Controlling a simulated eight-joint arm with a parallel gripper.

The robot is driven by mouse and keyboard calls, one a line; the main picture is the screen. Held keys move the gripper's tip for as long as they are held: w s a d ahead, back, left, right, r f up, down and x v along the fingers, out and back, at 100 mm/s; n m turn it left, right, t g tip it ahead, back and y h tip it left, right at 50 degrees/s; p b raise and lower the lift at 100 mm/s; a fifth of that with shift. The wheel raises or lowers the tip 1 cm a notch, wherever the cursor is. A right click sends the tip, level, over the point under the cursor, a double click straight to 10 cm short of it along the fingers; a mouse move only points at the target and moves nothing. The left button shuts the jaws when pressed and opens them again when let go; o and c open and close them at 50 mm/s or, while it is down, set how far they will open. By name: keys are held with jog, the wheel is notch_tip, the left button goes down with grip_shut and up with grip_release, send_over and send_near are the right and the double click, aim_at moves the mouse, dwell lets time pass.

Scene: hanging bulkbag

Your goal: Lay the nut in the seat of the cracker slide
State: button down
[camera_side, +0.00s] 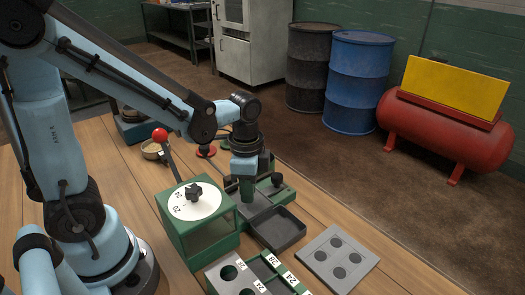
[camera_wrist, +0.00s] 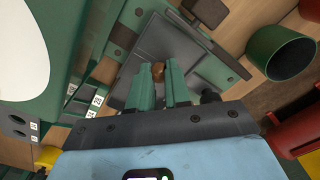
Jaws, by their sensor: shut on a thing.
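The brown nut (camera_wrist: 158,71) shows between the green fingertips of my gripper (camera_wrist: 159,80) in the wrist view. My gripper is shut on it. In the side view my gripper (camera_side: 246,190) points down over the green and grey station right of the dial box, and the nut cannot be made out. Grey metal of this station, apparently the cracker slide (camera_wrist: 180,45), lies beyond the fingertips in the wrist view. I cannot make out the seat or tell whether the nut touches the metal.
A green box with a white dial (camera_side: 194,201) and a red-knobbed lever (camera_side: 160,135) stand close left of my gripper. A grey tray (camera_side: 278,229) lies in front. A gauge plate with holes (camera_side: 338,259) lies front right. A green cup (camera_wrist: 290,55) shows in the wrist view.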

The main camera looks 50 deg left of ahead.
jog(key=c, duration=1)
grip_release()
notch_tip(320, 180, up, 7)
dwell(0.4)
jog(key=shift+r, duration=0.1)
dwell(0.4)
jog(key=n+t, duration=0.2)
jog(key=n, duration=0.1)
jog(key=s+r+n+t, duration=0.1)
jog(key=n+t, duration=0.1)
jog(key=n, duration=0.1)
jog(key=a+n+t, duration=0.1)
jog(key=n+t, duration=0.2)
jog(key=shift+s+r, duration=0.25)
jog(key=shift+r, duration=0.05)
